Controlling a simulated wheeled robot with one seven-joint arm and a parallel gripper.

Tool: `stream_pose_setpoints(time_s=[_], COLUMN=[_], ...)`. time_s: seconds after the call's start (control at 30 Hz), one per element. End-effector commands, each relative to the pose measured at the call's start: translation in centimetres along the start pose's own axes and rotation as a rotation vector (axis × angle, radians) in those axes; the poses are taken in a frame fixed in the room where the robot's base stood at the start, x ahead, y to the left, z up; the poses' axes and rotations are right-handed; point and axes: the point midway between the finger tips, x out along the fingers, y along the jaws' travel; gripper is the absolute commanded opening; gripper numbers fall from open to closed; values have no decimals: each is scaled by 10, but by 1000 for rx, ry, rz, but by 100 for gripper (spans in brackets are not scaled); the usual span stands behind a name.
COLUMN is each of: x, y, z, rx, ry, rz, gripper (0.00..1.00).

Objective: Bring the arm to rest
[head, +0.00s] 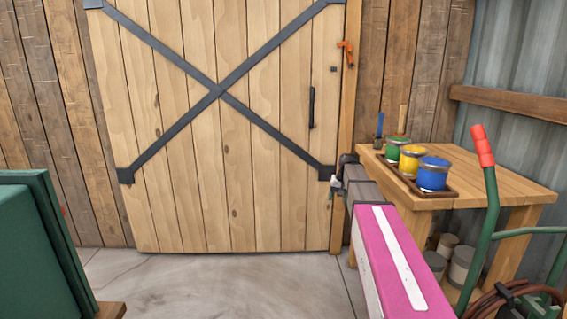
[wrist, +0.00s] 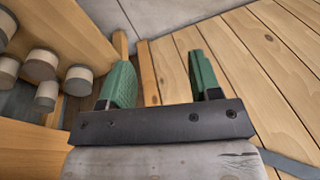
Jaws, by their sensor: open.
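My gripper (wrist: 160,75) shows in the wrist view as two green fingers standing apart with nothing between them. In the head view my arm reaches forward from the bottom right, along the left side of the wooden table. My gripper's fingers are small and hard to make out there, near the lower right corner of the wooden door (head: 190,130). In the wrist view the door's planks lie to the right of the fingers and the table to the left. I cannot tell how close the fingers are to the door.
The wooden table (head: 500,182) holds a tray (head: 451,192) with green (head: 396,150), yellow (head: 410,162) and blue (head: 433,176) paint cans. Several grey cans (wrist: 42,66) stand beneath. A green cart handle (head: 490,215) rises at right. A green object (head: 40,245) is at left. Floor (head: 200,285) between is clear.

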Motion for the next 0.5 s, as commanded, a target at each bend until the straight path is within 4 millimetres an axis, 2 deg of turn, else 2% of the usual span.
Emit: stream_pose_setpoints(time_s=[0.03,0.3,0.5], x=[19,92,124], y=[-1,1,5], z=[36,169,261], rx=[-5,-40,-72], ry=[-14,-65,-99], rz=[12,85,134], gripper=[57,57,57])
